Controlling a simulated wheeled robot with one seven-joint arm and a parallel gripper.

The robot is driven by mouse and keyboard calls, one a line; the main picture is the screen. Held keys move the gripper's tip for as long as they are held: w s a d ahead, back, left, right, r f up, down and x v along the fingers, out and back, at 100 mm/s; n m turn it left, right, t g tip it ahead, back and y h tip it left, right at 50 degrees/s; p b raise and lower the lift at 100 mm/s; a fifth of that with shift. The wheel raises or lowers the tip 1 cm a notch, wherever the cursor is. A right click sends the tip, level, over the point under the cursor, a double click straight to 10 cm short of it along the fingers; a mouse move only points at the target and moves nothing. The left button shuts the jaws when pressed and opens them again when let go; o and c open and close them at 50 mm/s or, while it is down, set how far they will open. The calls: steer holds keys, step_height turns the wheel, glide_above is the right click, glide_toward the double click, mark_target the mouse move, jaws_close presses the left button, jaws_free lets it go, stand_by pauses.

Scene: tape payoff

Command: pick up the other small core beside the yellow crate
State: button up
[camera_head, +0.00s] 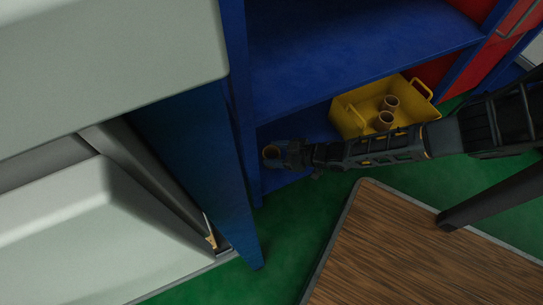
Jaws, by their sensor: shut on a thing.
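A small brown core (270,152) is at the left end of the lowest blue shelf, left of the yellow crate. My gripper (280,154) is shut on this core; its fingers hide part of it. I cannot tell whether the core touches the shelf. The yellow crate (347,117) stands on the same shelf to the right, partly behind my arm. Two small brown cores (390,103) are inside the crate, the other one nearer my arm (385,119).
A blue upright panel (244,110) stands close left of my gripper, and a blue shelf (330,50) lies above. A wooden-topped surface (420,250) is in front at the lower right. Green floor (300,225) shows between. Large pale grey casings (90,60) fill the left.

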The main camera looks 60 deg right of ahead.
steer(key=c, duration=0.3)
steer(key=shift+r, duration=0.15)
